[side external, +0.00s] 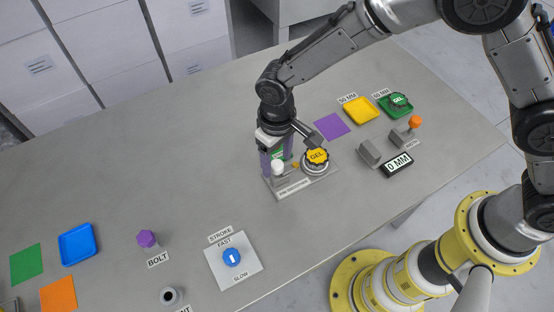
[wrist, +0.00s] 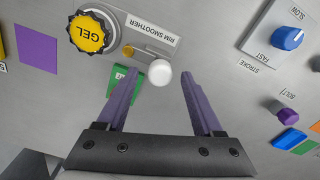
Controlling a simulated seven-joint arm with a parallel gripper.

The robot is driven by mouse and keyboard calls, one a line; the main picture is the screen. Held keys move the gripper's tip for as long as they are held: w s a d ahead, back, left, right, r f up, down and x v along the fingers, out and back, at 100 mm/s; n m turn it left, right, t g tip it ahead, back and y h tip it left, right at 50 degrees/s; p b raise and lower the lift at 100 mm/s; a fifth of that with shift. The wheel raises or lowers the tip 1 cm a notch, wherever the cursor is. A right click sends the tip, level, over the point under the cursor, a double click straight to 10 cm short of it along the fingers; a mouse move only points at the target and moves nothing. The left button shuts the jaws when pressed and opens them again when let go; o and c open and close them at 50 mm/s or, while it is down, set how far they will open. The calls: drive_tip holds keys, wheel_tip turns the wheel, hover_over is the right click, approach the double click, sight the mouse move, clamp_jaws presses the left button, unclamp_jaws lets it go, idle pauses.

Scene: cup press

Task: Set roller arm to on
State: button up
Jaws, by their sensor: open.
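The rim smoother is a grey base with a label (wrist: 153,33); in the side external view its label (side external: 292,188) faces front. A white round-topped post (wrist: 160,74), seemingly part of its roller arm, stands there; it also shows in the side external view (side external: 277,167). A green marker (wrist: 127,88) with partly hidden lettering lies beside the post, partly behind a finger. My gripper (wrist: 161,76) is open, its purple fingers pointing down on either side of the white post. No contact is clear. Which setting the arm is in cannot be read.
A yellow GEL cap (side external: 317,156) sits close right of my gripper. A STROKE dial (side external: 232,257) and purple bolt (side external: 147,239) are at front left. Yellow (side external: 361,109) and green (side external: 395,106) trays and a 0 MM display (side external: 397,164) are right. The left-middle table is clear.

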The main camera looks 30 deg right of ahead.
drive_tip(key=shift+f, duration=0.65)
clamp_jaws()
idle(1.0)
